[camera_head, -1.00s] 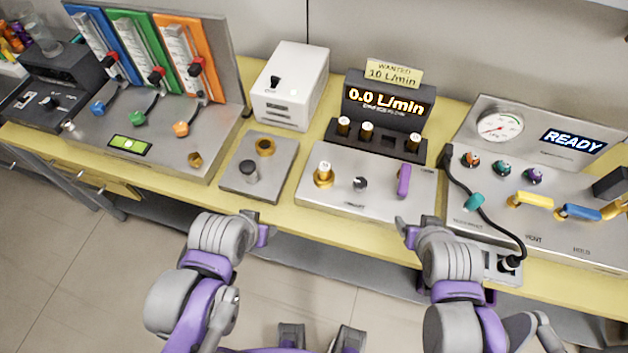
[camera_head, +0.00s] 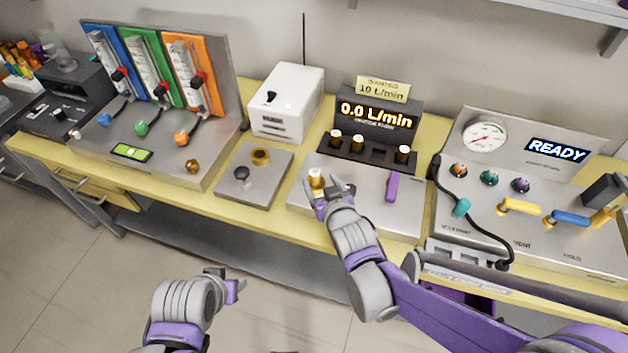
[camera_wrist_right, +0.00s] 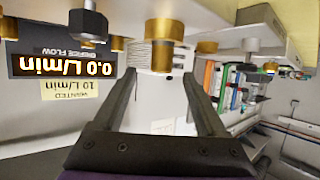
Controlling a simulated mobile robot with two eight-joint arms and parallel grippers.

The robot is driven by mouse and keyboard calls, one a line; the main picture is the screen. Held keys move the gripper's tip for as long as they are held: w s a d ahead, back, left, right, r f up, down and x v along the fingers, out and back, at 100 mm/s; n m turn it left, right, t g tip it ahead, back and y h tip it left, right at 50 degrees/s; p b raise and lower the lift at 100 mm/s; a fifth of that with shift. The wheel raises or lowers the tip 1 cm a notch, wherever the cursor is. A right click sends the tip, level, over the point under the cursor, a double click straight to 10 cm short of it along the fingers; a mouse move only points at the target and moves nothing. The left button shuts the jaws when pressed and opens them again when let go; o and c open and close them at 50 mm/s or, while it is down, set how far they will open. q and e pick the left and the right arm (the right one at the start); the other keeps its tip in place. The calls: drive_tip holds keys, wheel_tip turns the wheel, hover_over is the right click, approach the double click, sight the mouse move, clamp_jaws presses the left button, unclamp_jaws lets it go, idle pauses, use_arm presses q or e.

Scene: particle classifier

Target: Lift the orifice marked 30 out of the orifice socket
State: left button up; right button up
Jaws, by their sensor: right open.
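An orifice (camera_head: 316,178) with a brass body and a pale top stands upright in the brass orifice socket (camera_head: 318,189) on the flow panel. Its mark is too small to read. My right gripper (camera_head: 328,188) is open at the socket, with its fingertips close in front of and beside the orifice. In the right wrist view, which is upside down, the brass orifice (camera_wrist_right: 160,57) shows between and beyond the two open fingers (camera_wrist_right: 165,85). No contact can be made out. My left gripper (camera_head: 236,287) hangs low in front of the table, and its jaws are unclear.
A dark rack (camera_head: 375,154) behind the socket holds several similar orifices. A purple handle (camera_head: 392,186) stands right of my gripper. A small plate (camera_head: 228,182) with a dark knob lies left. The display (camera_head: 376,112) reads 0.0 L/min, and the sign (camera_head: 382,90) reads 10 L/min.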

sight(317, 179)
drive_tip(key=shift+f+x, duration=0.2)
drive_tip(key=shift+x, duration=1.2)
drive_tip(key=shift+f+x, duration=0.15)
drive_tip(key=shift+x, duration=1.2)
drive_tip(key=shift+s, duration=0.15)
clamp_jaws()
